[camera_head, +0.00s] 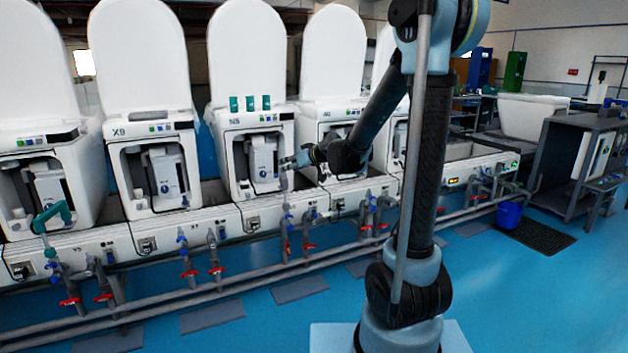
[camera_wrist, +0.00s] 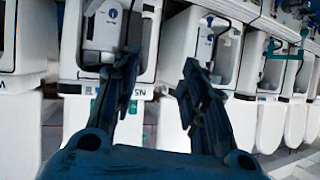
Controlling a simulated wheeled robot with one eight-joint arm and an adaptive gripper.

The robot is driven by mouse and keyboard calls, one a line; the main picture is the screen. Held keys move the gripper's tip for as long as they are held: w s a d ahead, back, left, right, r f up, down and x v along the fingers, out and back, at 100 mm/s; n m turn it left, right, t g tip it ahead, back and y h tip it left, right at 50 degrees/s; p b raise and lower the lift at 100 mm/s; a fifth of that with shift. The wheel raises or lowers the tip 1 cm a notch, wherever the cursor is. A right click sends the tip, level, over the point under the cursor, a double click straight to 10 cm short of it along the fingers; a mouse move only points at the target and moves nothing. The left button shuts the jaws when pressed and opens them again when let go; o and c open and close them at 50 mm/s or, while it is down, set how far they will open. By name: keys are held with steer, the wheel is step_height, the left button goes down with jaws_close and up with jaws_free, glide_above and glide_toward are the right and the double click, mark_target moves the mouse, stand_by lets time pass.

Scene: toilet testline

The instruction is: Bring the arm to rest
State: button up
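My gripper (camera_head: 288,161) is at the end of my arm, which reaches out to the left in the head view. It is in front of the toilet unit marked N5 (camera_head: 246,192), near the white device (camera_head: 262,158) in its open front. I cannot tell from the head view whether it touches anything. In the wrist view, my gripper (camera_wrist: 160,72) has its two dark fingers spread apart, with nothing held between them. The toilet units appear upside down there, with a white device (camera_wrist: 103,27) beyond the left finger.
A row of toilet units with raised white lids (camera_head: 137,55) stands along the bench. Pipes with red valve handles (camera_head: 190,273) run along its front. A green-handled tool (camera_head: 52,215) is at the left. A blue bin (camera_head: 509,214) stands at the right. The blue floor (camera_head: 560,285) at right is clear.

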steer(key=s+d+f+m+g+h, duration=0.2)
steer(key=s+d+f+h, duration=0.1)
steer(key=s+d, duration=0.6)
steer(key=s+d+f+m+g+h, duration=0.2)
steer(key=s+d+f, duration=0.4)
steer(key=s, duration=1.1)
steer(key=s+d+f+m+g+h, duration=0.3)
steer(key=s+d+f+h, duration=0.1)
steer(key=s+d, duration=0.8)
steer(key=shift+s+d+f, duration=0.15)
steer(key=shift+s+d, duration=0.15)
steer(key=shift+s, duration=0.25)
steer(key=shift+w+f, duration=0.2)
steer(key=shift+w, duration=0.25)
